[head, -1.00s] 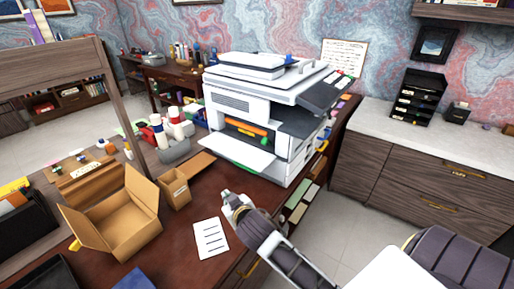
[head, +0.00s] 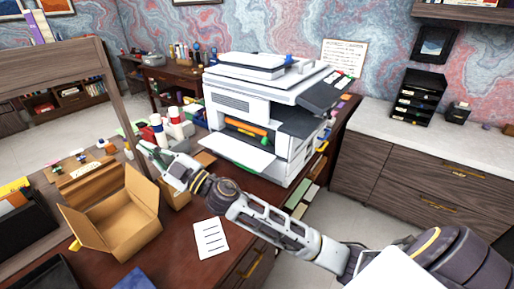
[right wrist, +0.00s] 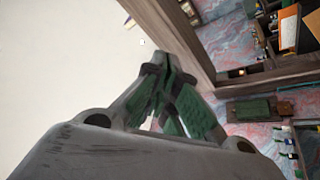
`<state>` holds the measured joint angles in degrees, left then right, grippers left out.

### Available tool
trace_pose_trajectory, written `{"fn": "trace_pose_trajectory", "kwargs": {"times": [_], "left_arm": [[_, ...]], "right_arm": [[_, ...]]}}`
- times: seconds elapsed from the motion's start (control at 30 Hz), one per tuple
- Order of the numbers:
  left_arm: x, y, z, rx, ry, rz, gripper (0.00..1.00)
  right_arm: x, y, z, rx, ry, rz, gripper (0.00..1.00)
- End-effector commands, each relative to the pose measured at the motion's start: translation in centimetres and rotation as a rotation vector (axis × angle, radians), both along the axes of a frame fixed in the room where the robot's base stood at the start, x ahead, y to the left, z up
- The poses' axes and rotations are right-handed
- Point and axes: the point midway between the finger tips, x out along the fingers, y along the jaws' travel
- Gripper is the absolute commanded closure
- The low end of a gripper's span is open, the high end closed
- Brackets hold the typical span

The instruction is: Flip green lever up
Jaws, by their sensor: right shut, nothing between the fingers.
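The white printer (head: 235,107) stands on the dark red desk with its front door folded down as a flap (head: 238,152). In its front opening lies an orange cylinder (head: 247,128). A small green part (head: 264,139) shows at the right of the opening; it may be the green lever, but it is too small to tell its position. My right gripper (head: 143,148) is left of the printer, above the cardboard boxes and apart from the printer. Its fingers meet, empty, in the right wrist view (right wrist: 157,62). The printer is not recognisable in the wrist view. My left gripper is not in view.
An open cardboard box (head: 118,222) stands at the desk's front left. A smaller box (head: 176,196) is partly behind my right arm. White and red bottles (head: 176,123) stand left of the printer. A printed sheet (head: 210,239) lies flat on the desk.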

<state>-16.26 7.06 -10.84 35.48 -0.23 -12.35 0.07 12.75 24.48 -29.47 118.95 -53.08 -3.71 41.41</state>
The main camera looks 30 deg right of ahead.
Motion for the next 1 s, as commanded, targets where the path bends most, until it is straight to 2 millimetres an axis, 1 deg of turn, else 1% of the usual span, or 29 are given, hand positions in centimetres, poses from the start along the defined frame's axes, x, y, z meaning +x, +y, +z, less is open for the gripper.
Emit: {"fn": "trace_pose_trajectory", "kwargs": {"times": [0.03, 0.13, 0.27, 0.4, 0.53, 0.67, 0.77, 0.87, 1.0], "left_arm": [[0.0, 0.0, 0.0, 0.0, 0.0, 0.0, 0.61], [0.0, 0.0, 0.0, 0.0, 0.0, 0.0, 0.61], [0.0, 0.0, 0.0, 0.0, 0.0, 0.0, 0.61], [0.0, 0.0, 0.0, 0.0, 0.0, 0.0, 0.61], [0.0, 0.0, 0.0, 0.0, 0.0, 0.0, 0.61], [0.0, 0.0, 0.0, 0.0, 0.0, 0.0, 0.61], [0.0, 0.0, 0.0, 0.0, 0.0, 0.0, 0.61], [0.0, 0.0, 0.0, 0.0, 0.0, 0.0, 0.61], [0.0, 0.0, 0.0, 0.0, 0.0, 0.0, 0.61]], "right_arm": [[-0.2, 1.0, 0.4, -0.036, -0.032, 0.04, 1.0], [-0.8, 2.8, 0.7, -0.107, -0.085, 0.123, 1.0], [-1.6, 5.0, 0.5, -0.211, -0.14, 0.228, 1.0], [-2.3, 6.8, -0.5, -0.336, -0.177, 0.335, 1.0], [-2.7, 7.9, -2.1, -0.465, -0.192, 0.425, 1.0], [-2.8, 8.3, -4.0, -0.602, -0.186, 0.506, 1.0], [-2.5, 8.0, -5.7, -0.714, -0.17, 0.556, 1.0], [-2.1, 7.3, -7.5, -0.828, -0.139, 0.6, 1.0], [-1.2, 5.5, -9.8, -0.991, -0.076, 0.643, 1.0]]}}
